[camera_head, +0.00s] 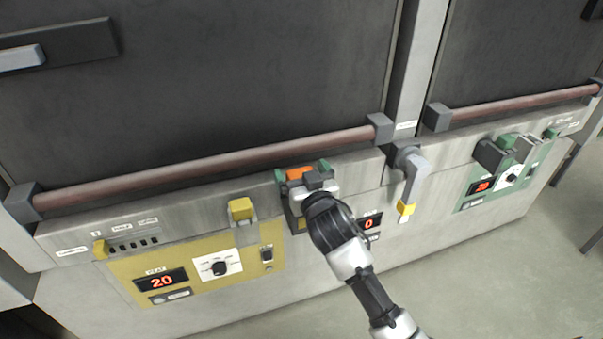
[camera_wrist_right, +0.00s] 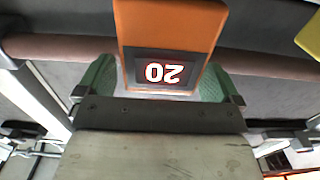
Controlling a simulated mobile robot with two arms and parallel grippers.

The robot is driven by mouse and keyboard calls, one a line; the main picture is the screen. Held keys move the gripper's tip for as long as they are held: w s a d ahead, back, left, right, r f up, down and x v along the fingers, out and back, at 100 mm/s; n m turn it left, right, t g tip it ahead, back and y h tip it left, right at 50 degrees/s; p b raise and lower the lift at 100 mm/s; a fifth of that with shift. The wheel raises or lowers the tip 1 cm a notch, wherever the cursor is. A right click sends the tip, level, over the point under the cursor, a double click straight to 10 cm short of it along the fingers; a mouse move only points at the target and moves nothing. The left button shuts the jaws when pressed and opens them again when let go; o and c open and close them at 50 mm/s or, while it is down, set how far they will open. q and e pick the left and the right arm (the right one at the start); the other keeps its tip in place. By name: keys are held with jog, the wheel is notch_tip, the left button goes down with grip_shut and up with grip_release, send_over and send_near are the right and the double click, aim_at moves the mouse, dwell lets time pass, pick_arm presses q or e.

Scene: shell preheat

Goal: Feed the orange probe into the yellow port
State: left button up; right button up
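The orange probe (camera_head: 298,173) is at the top front of the middle control panel. In the right wrist view it is an orange block (camera_wrist_right: 172,22) with an upside-down display reading 20. My right gripper (camera_head: 303,171) is at the probe, with green finger pads on both sides of it; the pads also show in the wrist view (camera_wrist_right: 158,82). I cannot tell whether they touch it. The yellow panel (camera_head: 125,267) is at the left, with a yellow block (camera_head: 240,208) at its upper right and a smaller yellow piece (camera_head: 100,249) beside a row of dark slots (camera_head: 133,243). My left gripper is not in view.
A lever (camera_head: 413,172) with a yellow tip stands right of my gripper. A long red-brown bar (camera_head: 210,170) runs above the panels. A green panel (camera_head: 500,181) with a holder (camera_head: 490,155) is at the right. The floor (camera_head: 470,290) in front is clear.

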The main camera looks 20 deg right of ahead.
jog(key=shift+f, duration=0.1)
jog(key=s+b, duration=0.2)
jog(key=s, duration=0.8)
jog(key=shift+s+d, duration=0.2)
jog(key=shift+s, duration=0.2)
